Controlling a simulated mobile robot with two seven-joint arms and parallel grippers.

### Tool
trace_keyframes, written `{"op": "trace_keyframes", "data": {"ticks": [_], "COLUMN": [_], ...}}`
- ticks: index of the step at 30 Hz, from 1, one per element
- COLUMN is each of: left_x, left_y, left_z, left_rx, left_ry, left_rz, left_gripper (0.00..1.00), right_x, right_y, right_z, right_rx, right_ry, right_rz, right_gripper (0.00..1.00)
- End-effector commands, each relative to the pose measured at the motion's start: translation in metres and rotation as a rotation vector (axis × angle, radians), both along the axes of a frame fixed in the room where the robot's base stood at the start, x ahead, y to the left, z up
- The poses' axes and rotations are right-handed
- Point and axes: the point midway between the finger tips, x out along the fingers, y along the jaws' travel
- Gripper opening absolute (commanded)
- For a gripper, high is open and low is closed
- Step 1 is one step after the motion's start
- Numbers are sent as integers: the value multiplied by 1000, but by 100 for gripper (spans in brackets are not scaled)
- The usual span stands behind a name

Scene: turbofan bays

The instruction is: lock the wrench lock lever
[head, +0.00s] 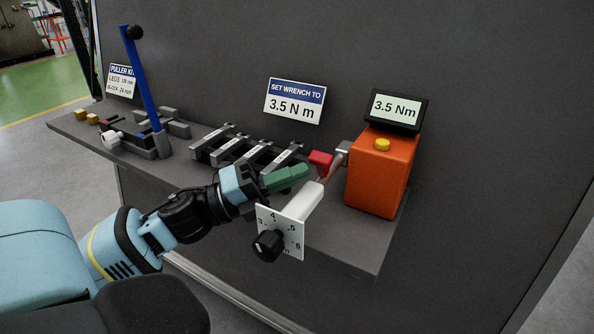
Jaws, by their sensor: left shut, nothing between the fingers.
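The torque wrench has a white handle (303,203) that slants up toward an orange tester box (378,172). A white dial plate (292,246) with numbers and a black knob (268,245) are at its near end. A red piece (320,158), which looks like the lock lever, stands up by the wrench's shaft. My left gripper (303,171) has green fingers, shut and empty, with the tips just left of the red piece. I cannot tell whether they touch it. My right gripper is not in view.
The tester's display (397,109) and a sign (295,101) both read 3.5 Nm. Several grey bars (245,150) lie on the shelf (350,246). A tool with a tall blue lever (144,85) stands further left. A dark wall rises behind the shelf.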

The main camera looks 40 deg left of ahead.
Motion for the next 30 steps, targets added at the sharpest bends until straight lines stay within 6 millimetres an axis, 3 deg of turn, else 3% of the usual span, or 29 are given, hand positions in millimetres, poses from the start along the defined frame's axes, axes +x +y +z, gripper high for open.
{"op": "trace_keyframes", "data": {"ticks": [18, 30], "left_x": [8, 9], "left_y": [-5, 1], "left_z": [3, 8], "left_rx": [1, -10], "left_ry": [2, 52], "left_rz": [1, 1], "left_gripper": [0, 0], "right_x": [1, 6], "right_y": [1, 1], "right_z": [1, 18], "right_rx": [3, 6], "right_ry": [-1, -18], "right_rz": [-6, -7], "right_gripper": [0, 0]}}
